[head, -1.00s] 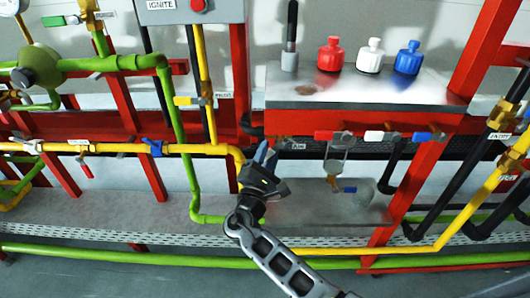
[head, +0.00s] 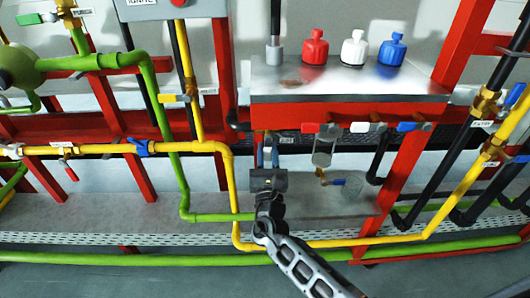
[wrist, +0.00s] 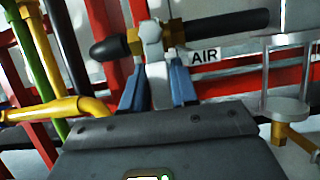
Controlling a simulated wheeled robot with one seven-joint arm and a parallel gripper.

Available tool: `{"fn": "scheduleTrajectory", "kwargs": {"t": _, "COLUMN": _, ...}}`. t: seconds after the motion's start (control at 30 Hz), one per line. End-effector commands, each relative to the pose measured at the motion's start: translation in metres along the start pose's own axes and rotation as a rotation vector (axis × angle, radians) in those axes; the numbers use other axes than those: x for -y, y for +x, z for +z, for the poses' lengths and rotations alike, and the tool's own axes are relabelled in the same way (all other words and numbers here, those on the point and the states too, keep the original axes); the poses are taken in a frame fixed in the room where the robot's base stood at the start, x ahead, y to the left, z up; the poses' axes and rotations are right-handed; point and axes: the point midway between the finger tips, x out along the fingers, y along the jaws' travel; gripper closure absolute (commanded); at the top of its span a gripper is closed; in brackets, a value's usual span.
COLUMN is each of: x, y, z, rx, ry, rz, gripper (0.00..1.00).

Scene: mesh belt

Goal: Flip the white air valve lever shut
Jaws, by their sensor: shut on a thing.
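The white air valve lever (wrist: 153,50) shows in the wrist view. It hangs down from a brass valve body (wrist: 176,33) on a black pipe (wrist: 228,24), across the pipe's line. The "AIR" label (wrist: 205,56) is just right of it. My gripper (wrist: 158,82) has its two blue fingers on either side of the lever and is shut on it. In the head view my gripper (head: 267,152) is below the red bench frame, left of the AIR label (head: 286,140). There the lever is mostly hidden by the fingers.
A clear cylinder (head: 323,153) hangs close right of my gripper. A yellow pipe (head: 231,190) runs down on its left.

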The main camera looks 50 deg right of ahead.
Motion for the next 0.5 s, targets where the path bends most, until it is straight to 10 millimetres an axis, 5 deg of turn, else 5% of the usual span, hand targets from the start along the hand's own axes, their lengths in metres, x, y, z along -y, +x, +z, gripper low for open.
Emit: {"fn": "scheduleTrajectory", "kwargs": {"t": 0.5, "x": 0.0022, "y": -0.0011, "z": -0.001, "rx": -0.002, "ry": -0.039, "rz": 0.016, "gripper": 1.0}}
